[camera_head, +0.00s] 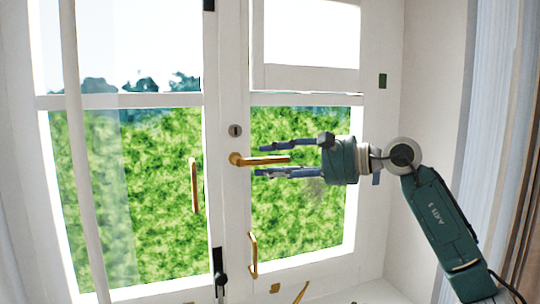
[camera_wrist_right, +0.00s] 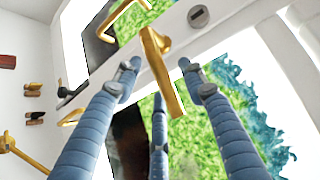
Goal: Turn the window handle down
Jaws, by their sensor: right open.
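The brass window handle (camera_head: 240,159) is on the white middle stile of the window and points level to the right. In the right wrist view the handle (camera_wrist_right: 160,70) shows up close, its lever reaching back between the blue fingers. My right gripper (camera_head: 260,161) comes in from the right with its fingers open. One finger is above the lever and another is below it, with gaps showing. It also shows in the right wrist view (camera_wrist_right: 160,80). I cannot tell whether any finger touches the handle. My left gripper is not in view.
A round keyhole plate (camera_head: 235,130) is just above the handle. Brass pulls are on the left sash (camera_head: 194,186) and lower right sash (camera_head: 253,255). A black bolt (camera_head: 219,270) is on the frame below. A curtain (camera_head: 485,120) hangs at the right.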

